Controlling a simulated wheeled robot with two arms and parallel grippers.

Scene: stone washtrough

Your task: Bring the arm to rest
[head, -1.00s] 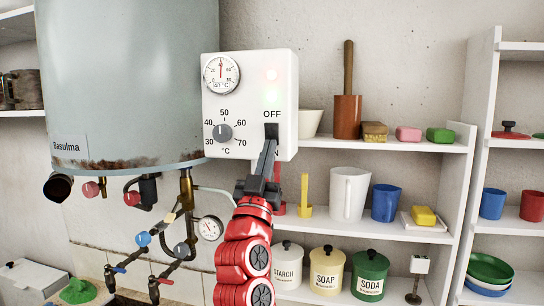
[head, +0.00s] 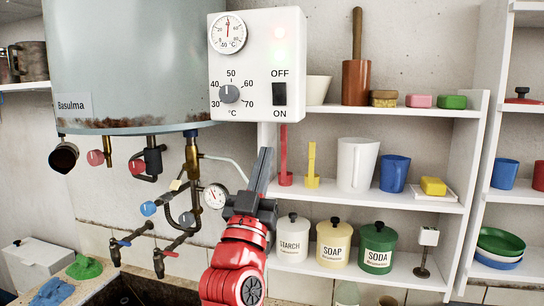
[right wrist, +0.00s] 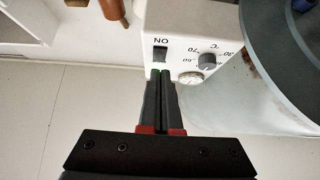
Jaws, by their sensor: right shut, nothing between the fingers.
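My right gripper (head: 265,153) is shut and empty, its dark fingers pointing up just below the white control box (head: 245,55). The box's black switch (head: 279,94), between the OFF and ON labels, is uncovered and clear of the fingers. In the right wrist view my shut gripper (right wrist: 160,73) points toward the lower edge of the box (right wrist: 178,40), and the switch (right wrist: 160,53) shows beyond the tips. My left gripper is not in view.
A grey boiler tank (head: 135,60) with pipes and valves below stands left of my right arm. A white shelf (head: 420,200) with mugs and blocks is at right. Labelled canisters (head: 334,243) sit low beside the arm, and a dark basin (head: 140,290) lies below.

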